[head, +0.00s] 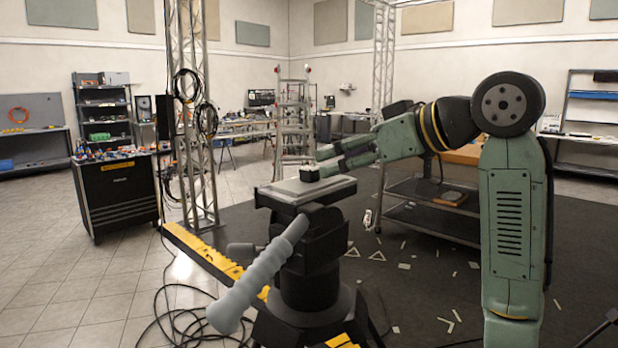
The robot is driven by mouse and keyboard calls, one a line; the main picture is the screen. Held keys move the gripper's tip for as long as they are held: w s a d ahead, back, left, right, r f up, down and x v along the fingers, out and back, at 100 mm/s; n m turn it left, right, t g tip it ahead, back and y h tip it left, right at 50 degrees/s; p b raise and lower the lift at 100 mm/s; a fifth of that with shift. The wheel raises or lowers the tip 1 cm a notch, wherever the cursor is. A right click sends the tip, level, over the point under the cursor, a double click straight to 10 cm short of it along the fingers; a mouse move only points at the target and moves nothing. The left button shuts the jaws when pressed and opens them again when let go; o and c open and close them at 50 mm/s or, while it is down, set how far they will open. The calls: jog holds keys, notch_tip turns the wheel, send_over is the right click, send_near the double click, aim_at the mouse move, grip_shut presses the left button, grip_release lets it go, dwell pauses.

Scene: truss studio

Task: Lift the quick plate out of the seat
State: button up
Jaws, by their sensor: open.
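A tripod head (312,250) with a long grey handle stands in the middle of the head view. On its top lies a flat grey plate, the quick plate (283,188), level in a dark seat (338,194). The joint between plate and seat is too small to make out. My gripper (315,163) reaches in from the right, just above the plate, with its fingers pointing left. It is open. A small black block shows at the lower fingertip; I cannot tell whether it belongs to the finger or the plate, or whether the finger touches the plate.
A metal cart (430,215) stands behind my arm on the right. A yellow beam (205,252) and black cables (180,318) lie on the floor at the left. A truss column (193,130) and a black tool cabinet (118,195) stand farther back. Tape pieces dot the dark mat.

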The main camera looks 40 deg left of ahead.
aim_at(310, 166)
jog(key=x, duration=0.2)
jog(key=p+x, duration=0.2)
jog(key=x, duration=0.1)
jog(key=shift+s+a, duration=0.25)
jog(key=shift+a, duration=0.1)
grip_shut()
